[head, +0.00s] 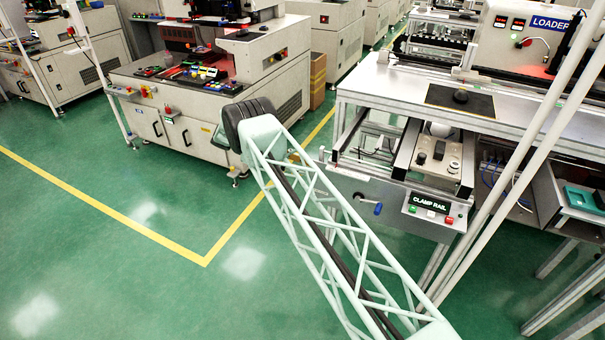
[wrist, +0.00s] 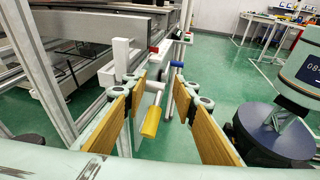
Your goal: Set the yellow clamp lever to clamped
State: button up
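The yellow clamp lever (wrist: 151,122) shows in the wrist view as a yellow cylindrical grip on a thin pale shaft, tilted, with the grip at the lower end. My gripper (wrist: 162,98) is open, with wood-coloured pads on both sides. In the picture the lever lies in the gap between the pads, closer to the left one. A gap shows between it and the right pad; I cannot tell its depth between the fingers. In the head view I cannot make out the yellow lever or my gripper; my truss arm link crosses the middle.
A blue handle (wrist: 177,64) and a red handle (wrist: 154,49) stand beyond the lever. Grey machine posts (wrist: 42,65) run close on the left. The head view shows the CLAMP RAIL panel (head: 430,203) below the bench and a blue handle (head: 378,208) beside it. Green floor is open at left.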

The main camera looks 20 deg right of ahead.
jog(key=shift+r, duration=1.2)
jog(key=shift+c, duration=0.6)
jog(key=shift+r, duration=0.2)
grip_shut()
jog(key=shift+w+r+t+y+p, duration=0.3)
jog(key=shift+r+t+y+p, duration=0.25)
jog(key=shift+p, duration=0.6)
jog(key=shift+w+a+r+t+y+p, duration=0.1)
jog(key=shift+w+r+t+y+p, duration=0.1)
jog(key=shift+t+y+p, duration=0.35)
jog(key=shift+w+a+r+t+y+p, duration=0.3)
jog(key=shift+a+r+t+p, duration=0.1)
jog(key=shift+p, duration=0.35)
jog(key=w+a+r+m+t+y+p, duration=0.1)
jog(key=w+a+r+t+y+p, duration=0.1)
jog(key=a+r+t+y+p, duration=0.2)
jog(key=shift+w+a+r+y+p, duration=0.25)
jog(key=shift+a+r+y+p, duration=0.35)
jog(key=shift+a+r+p, duration=0.95)
